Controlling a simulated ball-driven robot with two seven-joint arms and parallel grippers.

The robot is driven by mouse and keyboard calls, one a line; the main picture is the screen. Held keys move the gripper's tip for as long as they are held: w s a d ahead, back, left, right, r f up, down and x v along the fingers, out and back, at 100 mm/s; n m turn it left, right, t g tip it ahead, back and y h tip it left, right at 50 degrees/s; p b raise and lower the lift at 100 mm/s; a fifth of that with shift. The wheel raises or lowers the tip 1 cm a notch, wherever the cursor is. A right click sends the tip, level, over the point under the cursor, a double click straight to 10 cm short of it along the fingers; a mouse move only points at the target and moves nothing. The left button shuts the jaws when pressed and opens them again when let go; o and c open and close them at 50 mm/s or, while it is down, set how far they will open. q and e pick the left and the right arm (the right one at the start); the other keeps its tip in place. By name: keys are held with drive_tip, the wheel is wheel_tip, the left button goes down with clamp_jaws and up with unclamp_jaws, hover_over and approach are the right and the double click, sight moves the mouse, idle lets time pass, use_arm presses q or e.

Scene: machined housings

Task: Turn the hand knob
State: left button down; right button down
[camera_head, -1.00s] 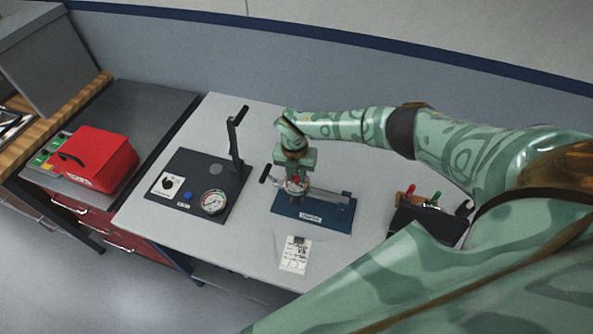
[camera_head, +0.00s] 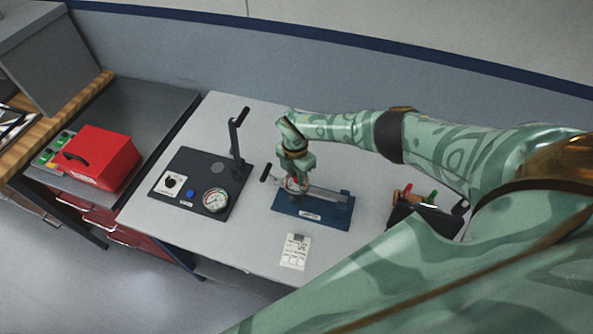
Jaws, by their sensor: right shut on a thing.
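A fixture with a blue base plate (camera_head: 312,212) and a grey metal body stands on the light table. My right gripper (camera_head: 296,184) points down over the left part of this fixture and is shut on the hand knob, a small part with red showing (camera_head: 291,182) between and beside the fingers. The gripper hides most of the knob, so its turn angle cannot be read. A black-ended handle (camera_head: 266,172) sticks out to the left of the fixture. My left gripper is not in view.
A dark panel (camera_head: 190,205) with a gauge (camera_head: 215,199), a blue button and an upright lever (camera_head: 236,135) stands to the left. A printed card (camera_head: 295,252) lies in front. A dark holder (camera_head: 425,215) with red and green handles is right. A red toolbox (camera_head: 97,158) is far left.

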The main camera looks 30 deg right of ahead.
sight(295, 175)
drive_tip(key=c, duration=1.3)
unclamp_jaws()
drive_tip(key=r+p, duration=0.1)
drive_tip(key=r, duration=0.4)
drive_tip(key=shift+w+r+p, duration=0.2)
drive_tip(key=shift+r+p, duration=0.1)
drive_tip(key=shift+p, duration=0.1)
wheel_tip(295, 175, up, 11)
drive_tip(key=shift+w+f, duration=0.15)
